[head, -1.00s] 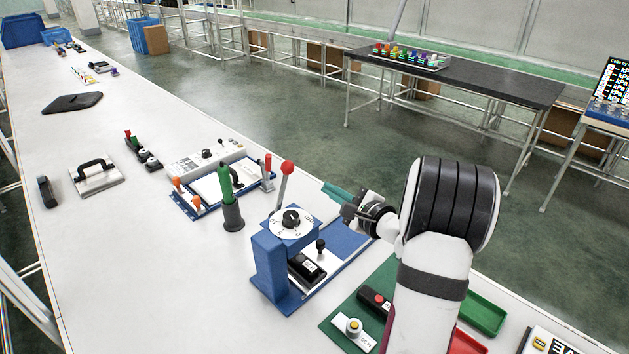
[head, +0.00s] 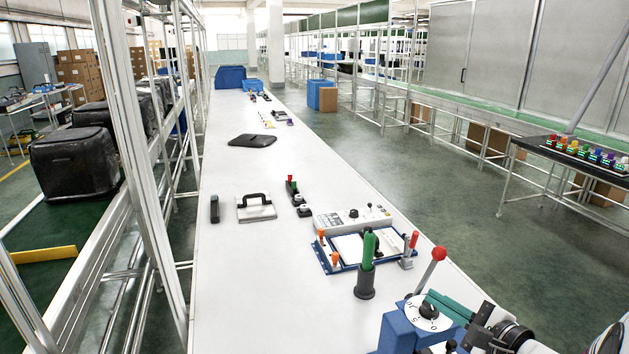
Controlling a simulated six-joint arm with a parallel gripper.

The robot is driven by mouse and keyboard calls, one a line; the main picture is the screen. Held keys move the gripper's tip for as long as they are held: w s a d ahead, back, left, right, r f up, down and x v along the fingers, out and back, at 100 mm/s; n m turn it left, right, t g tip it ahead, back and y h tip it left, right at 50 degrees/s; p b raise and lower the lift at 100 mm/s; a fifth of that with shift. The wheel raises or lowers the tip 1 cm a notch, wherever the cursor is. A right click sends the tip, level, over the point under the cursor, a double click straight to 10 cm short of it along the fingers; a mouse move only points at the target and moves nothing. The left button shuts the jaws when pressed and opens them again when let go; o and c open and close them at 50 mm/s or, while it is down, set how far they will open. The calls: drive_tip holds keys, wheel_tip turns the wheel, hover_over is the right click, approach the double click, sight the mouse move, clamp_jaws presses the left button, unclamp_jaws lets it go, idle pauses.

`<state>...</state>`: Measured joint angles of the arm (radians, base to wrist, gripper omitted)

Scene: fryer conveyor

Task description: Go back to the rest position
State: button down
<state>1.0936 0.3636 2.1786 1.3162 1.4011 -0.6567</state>
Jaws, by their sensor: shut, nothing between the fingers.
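My gripper (head: 431,295) is at the lower right of the head view, with its teal fingers shut and nothing between them. The fingers point left, and in the picture they lie beside the white dial (head: 422,318) of a blue device (head: 398,335). I cannot tell whether they touch it. A lever with a red ball knob (head: 438,254) rises just behind the fingers. Most of my arm is cut off by the lower right corner, and the lower part of the blue device is out of frame.
A green-handled tool (head: 368,250) stands in a dark holder (head: 365,282) left of my gripper. Behind it lies a blue-framed fixture (head: 345,268) with orange knobs. The long white table (head: 240,310) is clear at the front left. A metal post (head: 140,170) stands left of the table.

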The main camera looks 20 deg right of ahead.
drive_tip(key=s+a+n+g+y, duration=0.3)
drive_tip(key=a+n+g, duration=0.2)
drive_tip(key=a, duration=0.9)
drive_tip(key=s+a+n+g+y, duration=0.4)
drive_tip(key=a+n, duration=0.2)
drive_tip(key=a, duration=0.7)
drive_tip(key=s+f+n+g+h, duration=0.2)
drive_tip(key=s+n+g+h, duration=0.1)
drive_tip(key=s, duration=0.5)
drive_tip(key=s+a+f+n+g+h, duration=0.1)
drive_tip(key=s+f+n+g+h, duration=0.1)
drive_tip(key=s, duration=0.6)
drive_tip(key=n+g+h, duration=0.1)
drive_tip(key=n+h, duration=0.1)
drive_tip(key=shift+s+a+f+n, duration=0.2)
drive_tip(key=shift+a+n, duration=0.1)
drive_tip(key=shift+n, duration=0.1)
